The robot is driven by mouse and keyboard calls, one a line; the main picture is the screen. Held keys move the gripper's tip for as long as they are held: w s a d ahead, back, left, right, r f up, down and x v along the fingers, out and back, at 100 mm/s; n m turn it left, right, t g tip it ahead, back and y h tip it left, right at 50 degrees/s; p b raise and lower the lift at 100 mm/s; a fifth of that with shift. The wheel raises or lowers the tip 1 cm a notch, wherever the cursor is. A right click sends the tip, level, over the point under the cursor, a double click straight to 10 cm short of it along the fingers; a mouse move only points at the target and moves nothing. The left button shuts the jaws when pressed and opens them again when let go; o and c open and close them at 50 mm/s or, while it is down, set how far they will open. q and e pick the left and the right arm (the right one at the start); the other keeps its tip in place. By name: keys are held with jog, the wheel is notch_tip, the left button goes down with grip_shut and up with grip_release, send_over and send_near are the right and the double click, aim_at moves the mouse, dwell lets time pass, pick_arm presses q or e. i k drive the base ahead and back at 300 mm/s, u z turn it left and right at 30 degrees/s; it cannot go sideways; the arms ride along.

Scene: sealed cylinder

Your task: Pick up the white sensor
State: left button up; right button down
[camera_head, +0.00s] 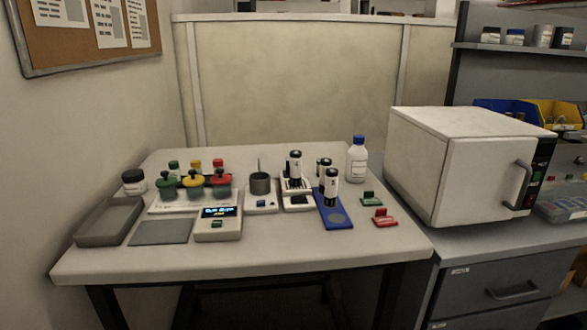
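Several white cylinders with dark tops stand on the right half of the white table (270,256); the frame does not settle which one is the white sensor. One white cylinder (295,166) stands at the back on a white device (298,201). Another white cylinder (331,184) stands upright on a blue plate (337,214). A further dark-topped cylinder (323,166) shows just behind it, partly hidden. No gripper and no arm of mine is in this view.
Red, yellow and green knobbed items (193,182) stand left of centre behind a device with a lit display (219,212). A grey tray (108,222) is at the left. A blue-capped bottle (356,161) and small green and red blocks (380,216) stand at the right. The front edge is clear.

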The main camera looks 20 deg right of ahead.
aim_at(295, 155)
jog(key=u, duration=3.4)
jog(key=k, duration=1.65)
jog(key=z, duration=0.15)
